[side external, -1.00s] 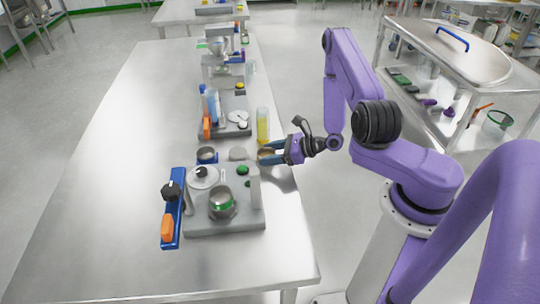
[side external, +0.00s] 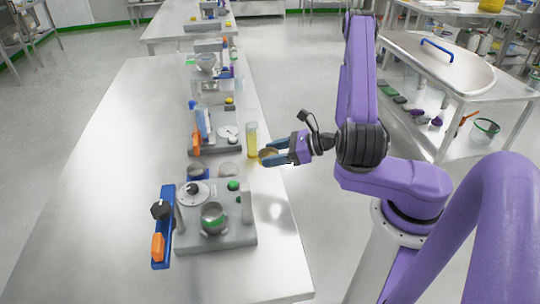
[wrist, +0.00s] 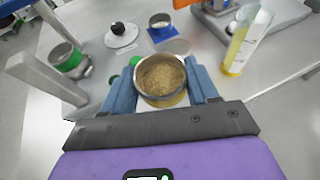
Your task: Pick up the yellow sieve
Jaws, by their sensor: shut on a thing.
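The yellow sieve (wrist: 165,101) is a round metal cup with a yellow band, holding brown granules. My gripper (wrist: 161,72) is shut on it, with one blue finger at each side. The sieve looks upright. In the side external view, my gripper (side external: 272,157) holds the sieve (side external: 267,153) above the table's right edge, to the right of a pale round disc (side external: 229,169). The lower part of the sieve is partly hidden by the fingers.
A blue-banded cup (side external: 198,171) stands left of the disc. A green-banded cup (side external: 212,218) sits on a grey device (side external: 235,236) in front. A clear cylinder with yellow contents (side external: 252,142) stands close behind my gripper. The table's left side (side external: 105,175) is clear.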

